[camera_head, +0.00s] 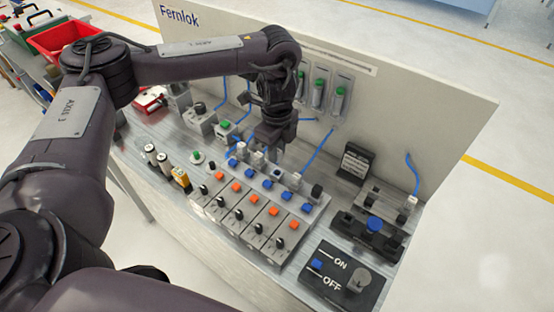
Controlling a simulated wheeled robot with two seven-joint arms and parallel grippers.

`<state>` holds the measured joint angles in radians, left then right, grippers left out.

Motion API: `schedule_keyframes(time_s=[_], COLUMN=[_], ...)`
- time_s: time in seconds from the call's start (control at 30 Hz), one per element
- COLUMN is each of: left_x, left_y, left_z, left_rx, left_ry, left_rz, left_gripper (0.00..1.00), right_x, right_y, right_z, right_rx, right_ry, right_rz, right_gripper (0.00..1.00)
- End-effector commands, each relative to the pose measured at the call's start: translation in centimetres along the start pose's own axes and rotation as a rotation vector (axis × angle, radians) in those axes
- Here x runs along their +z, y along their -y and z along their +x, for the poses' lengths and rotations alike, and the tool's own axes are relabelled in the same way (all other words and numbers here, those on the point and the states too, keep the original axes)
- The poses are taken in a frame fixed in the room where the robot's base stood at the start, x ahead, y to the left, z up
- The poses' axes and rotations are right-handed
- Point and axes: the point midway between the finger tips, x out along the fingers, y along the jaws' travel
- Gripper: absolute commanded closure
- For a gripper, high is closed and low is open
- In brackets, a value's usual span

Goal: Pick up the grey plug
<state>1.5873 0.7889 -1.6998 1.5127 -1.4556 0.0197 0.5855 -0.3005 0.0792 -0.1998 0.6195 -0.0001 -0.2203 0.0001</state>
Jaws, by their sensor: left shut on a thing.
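My left arm reaches in from the left, and my left gripper (275,148) points down over the back row of the panel, in front of the upright board. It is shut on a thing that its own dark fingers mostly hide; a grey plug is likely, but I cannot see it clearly. Small light-grey plugs (295,181) stand along the back of the panel just below and to the right of the fingers, with blue cables near them. My right gripper is not in view.
The panel (262,212) carries orange buttons, blue buttons and black knobs. An ON/OFF box (340,277) sits at the front right. The Fernlok board (420,110) blocks the back. A red bin (62,40) stands far left.

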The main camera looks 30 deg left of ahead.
Motion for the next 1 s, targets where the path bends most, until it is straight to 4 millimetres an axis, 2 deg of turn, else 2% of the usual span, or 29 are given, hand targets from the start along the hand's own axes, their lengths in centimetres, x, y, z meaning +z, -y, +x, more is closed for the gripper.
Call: schedule_keyframes(time_s=[0.03,0.2,0.5,0.73,1.0], left_x=[0.1,0.0,0.0,0.0,0.0], left_y=[0.2,0.2,0.1,0.1,0.0], left_z=[-2.0,-6.5,-12.4,-14.6,-15.1], left_rx=[-0.01,-0.009,-0.006,-0.004,-0.001], left_ry=[0.003,0.003,0.003,0.002,0.0], left_rz=[0.002,0.002,0.001,0.0,0.0], left_gripper=[1.0,1.0,1.0,1.0,1.0], right_x=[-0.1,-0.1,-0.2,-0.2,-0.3], right_y=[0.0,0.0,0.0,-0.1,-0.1], right_z=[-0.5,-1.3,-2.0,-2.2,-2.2], right_rx=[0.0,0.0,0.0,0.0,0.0], right_ry=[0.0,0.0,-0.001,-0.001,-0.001], right_rz=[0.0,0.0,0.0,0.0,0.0], right_gripper=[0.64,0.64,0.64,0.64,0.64])
